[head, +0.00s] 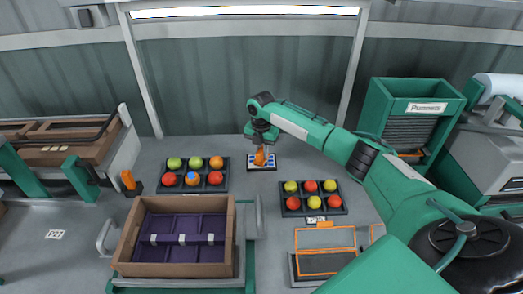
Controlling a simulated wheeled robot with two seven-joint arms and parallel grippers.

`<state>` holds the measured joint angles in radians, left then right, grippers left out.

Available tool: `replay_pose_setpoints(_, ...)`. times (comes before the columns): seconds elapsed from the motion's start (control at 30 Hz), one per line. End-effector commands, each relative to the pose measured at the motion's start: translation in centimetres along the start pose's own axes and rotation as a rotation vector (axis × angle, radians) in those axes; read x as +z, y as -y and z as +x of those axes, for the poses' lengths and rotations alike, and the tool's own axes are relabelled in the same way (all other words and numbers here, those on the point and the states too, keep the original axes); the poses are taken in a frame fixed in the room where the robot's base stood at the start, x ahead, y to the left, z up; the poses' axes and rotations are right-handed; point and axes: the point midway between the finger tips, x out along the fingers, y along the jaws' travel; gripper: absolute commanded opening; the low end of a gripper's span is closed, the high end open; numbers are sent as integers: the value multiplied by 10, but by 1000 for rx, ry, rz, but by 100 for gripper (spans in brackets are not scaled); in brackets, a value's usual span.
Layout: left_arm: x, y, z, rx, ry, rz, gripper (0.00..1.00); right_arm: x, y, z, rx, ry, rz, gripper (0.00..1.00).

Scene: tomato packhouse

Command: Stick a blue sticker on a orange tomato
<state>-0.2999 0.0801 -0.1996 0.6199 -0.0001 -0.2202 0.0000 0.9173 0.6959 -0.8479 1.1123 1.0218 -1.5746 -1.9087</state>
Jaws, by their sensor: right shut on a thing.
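My right gripper (261,148) points down at the back middle of the table. It is shut on a small orange piece (260,157), partly hidden by the jaws. Directly below is a small white and blue card (250,166); I cannot tell whether the orange piece touches it. In the left black tray (161,189), an orange tomato (192,185) in the front row has a blue patch, like a sticker, on top. Another orange tomato (216,162) sits at the back right of that tray. My left gripper is not in view.
A second black tray (314,213) holds red and yellow-green tomatoes. A brown crate (126,243) with a purple inside stands at the front left. An orange and dark tool (128,180) stands left of the trays. A green bin (417,95) stands at the right.

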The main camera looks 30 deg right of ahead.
Motion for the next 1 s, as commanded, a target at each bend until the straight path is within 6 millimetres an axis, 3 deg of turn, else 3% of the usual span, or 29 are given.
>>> replay_pose_setpoints(0.8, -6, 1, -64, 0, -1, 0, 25, 0, 0, -68, 2, 1, 0, 3)
replay_pose_setpoints(1.0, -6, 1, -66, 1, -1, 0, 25, 0, 0, -69, 1, 1, 0, 3)
